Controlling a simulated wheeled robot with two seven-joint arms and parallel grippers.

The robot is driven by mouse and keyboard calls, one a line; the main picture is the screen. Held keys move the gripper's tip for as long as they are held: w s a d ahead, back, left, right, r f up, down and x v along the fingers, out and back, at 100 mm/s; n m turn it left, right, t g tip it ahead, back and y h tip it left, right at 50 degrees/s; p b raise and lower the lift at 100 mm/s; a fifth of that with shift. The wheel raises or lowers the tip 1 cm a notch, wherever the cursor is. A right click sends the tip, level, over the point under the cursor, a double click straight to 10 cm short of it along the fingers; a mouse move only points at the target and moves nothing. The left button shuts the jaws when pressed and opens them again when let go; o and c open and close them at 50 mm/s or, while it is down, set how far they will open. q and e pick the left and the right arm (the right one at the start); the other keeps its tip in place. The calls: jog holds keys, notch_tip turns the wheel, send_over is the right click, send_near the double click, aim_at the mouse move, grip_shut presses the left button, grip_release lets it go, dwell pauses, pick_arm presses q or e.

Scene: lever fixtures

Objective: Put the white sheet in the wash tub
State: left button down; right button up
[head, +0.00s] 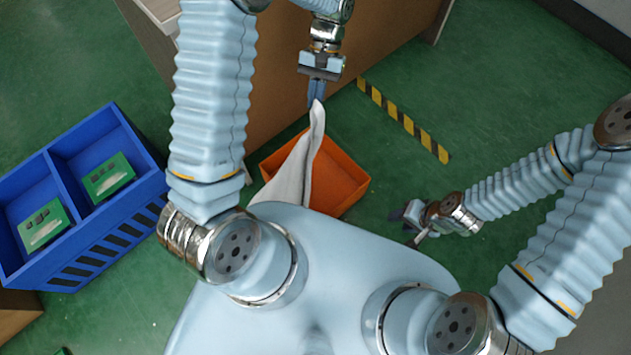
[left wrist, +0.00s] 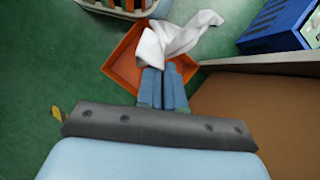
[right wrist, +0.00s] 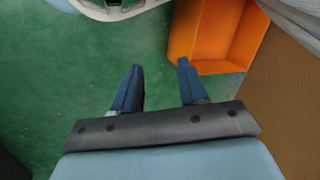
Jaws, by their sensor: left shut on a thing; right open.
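The white sheet (head: 296,168) hangs from my left gripper (head: 317,98) in the head view, narrow at the top and wider below. My left gripper is shut on its upper end; the sheet also shows beyond the fingers in the left wrist view (left wrist: 178,38). The orange wash tub (head: 345,178) stands on the floor below, and the sheet hangs in front of its left part. I cannot tell whether the sheet touches the tub. My right gripper (head: 407,224) is open and empty, to the right of the tub; its fingers (right wrist: 156,88) are apart in the right wrist view.
A blue divided crate (head: 60,170) with green circuit boards (head: 108,177) stands at the left. A brown panel-sided table (head: 290,60) is behind the tub. A yellow-black floor stripe (head: 405,122) lies right of it.

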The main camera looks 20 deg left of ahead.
dwell(0.3)
pick_arm(q)
notch_tip(320, 180, down, 24)
jog(key=b, duration=1.4)
jog(key=shift+b, duration=0.4)
pick_arm(e)
notch_tip(320, 180, down, 15)
jog(key=d, duration=0.2)
jog(key=shift+w+r, duration=0.2)
jog(key=shift+w, duration=0.2)
pick_arm(q)
jog(key=c, duration=0.6)
grip_release()
jog(key=shift+o, duration=0.3)
jog(key=o, duration=0.5)
jog(key=shift+o, duration=0.2)
